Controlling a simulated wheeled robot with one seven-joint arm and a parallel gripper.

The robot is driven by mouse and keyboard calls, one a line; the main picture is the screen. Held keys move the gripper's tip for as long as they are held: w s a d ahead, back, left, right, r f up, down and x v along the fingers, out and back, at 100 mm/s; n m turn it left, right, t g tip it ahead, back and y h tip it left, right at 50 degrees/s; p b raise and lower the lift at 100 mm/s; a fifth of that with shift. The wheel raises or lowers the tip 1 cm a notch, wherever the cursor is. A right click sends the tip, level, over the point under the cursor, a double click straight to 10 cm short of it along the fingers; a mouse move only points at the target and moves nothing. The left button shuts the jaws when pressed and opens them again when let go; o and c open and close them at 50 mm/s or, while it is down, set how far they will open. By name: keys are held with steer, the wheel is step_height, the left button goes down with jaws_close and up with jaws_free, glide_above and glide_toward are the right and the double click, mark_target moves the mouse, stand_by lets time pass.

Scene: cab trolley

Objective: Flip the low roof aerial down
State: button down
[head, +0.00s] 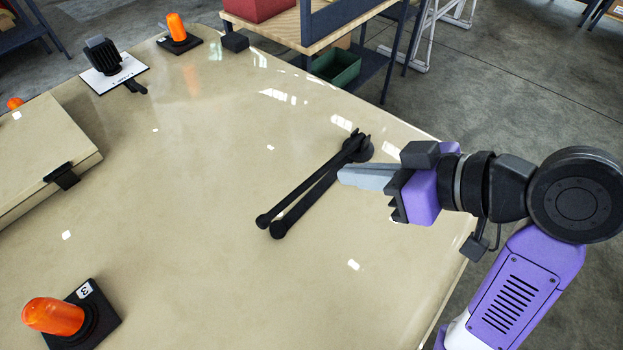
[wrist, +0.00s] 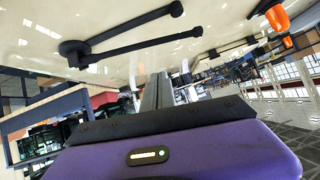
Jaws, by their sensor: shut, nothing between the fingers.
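The black roof aerial (head: 315,185) is near the middle of the cream cab roof (head: 200,200). Two slim dark rods with round ends run from its round base (head: 361,150) toward the lower left, in a narrow V. I cannot tell whether one rod is a reflection or how high each stands. The aerial (wrist: 130,35) also shows in the wrist view, at the upper left of the fingers. My gripper (head: 342,175) is shut and empty, its tips just right of the rods near the base. It appears apart from them.
An orange beacon (head: 53,316) stands at the lower left and another (head: 176,27) at the far edge. A black lamp (head: 103,57) on a white plate and a raised hatch (head: 35,150) are at the left. A shelf unit (head: 305,25) stands beyond the roof. Roof around the aerial is clear.

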mark_target(315, 177)
steer(key=w+a+f, duration=0.3)
steer(key=a+f, duration=0.3)
steer(key=f, duration=0.2)
steer(key=shift+w+a+p, duration=0.15)
steer(key=shift+w+p, duration=0.1)
steer(key=shift+p, duration=0.05)
steer(key=shift+f, duration=0.1)
steer(key=f, duration=0.1)
steer(key=b, duration=0.1)
steer(key=f+b, duration=0.1)
steer(key=shift+s+a+f+n+t+h, duration=0.2)
steer(key=shift+s+f+n+t+h, duration=0.1)
steer(key=shift+f+n+t, duration=0.1)
steer(key=shift+r, duration=0.1)
